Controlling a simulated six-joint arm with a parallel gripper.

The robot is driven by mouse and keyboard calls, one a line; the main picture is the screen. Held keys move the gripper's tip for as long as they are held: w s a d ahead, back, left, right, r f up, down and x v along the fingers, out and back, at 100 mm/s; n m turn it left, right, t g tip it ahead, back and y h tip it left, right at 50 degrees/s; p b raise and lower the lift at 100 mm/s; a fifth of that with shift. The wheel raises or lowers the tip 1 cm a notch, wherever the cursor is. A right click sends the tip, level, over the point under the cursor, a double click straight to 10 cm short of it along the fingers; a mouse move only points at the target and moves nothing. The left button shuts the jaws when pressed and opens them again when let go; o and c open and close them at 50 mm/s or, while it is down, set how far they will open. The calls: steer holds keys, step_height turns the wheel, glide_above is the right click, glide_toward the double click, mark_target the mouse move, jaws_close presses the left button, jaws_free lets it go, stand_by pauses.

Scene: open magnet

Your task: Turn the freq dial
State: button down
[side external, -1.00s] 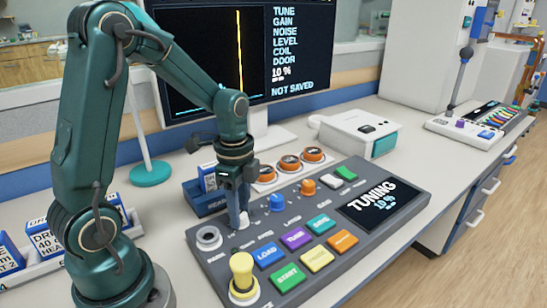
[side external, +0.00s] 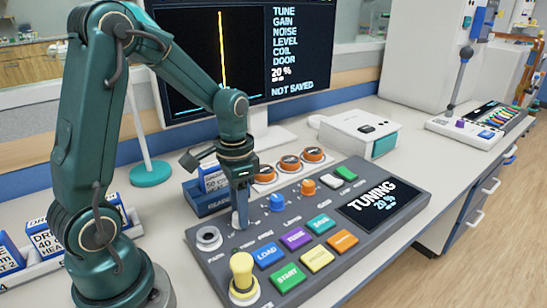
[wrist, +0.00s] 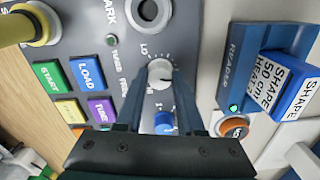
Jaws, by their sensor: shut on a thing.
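The freq dial (wrist: 160,72) is a small white knob on the grey control panel (wrist: 85,45), with a FREQ label beside it in the wrist view. My gripper (wrist: 160,80) points down at the panel, its two fingers shut on the sides of this dial. In the side view my gripper (side external: 240,218) stands upright over the panel's back left part and mostly hides the dial. The panel display (side external: 379,206) reads TUNING and 20 %.
A blue knob (side external: 277,203) and an orange knob (side external: 308,187) stand right of my gripper. The blue reader (wrist: 238,70) with a cartridge (wrist: 290,88) sits behind. The monitor (side external: 235,50) shows a yellow line and 20 %.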

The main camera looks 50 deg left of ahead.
steer(key=n, duration=1.2)
steer(key=shift+n, duration=0.3)
stand_by(0.4)
steer(key=c, duration=0.5)
jaws_free()
steer(key=shift+r, duration=2.6)
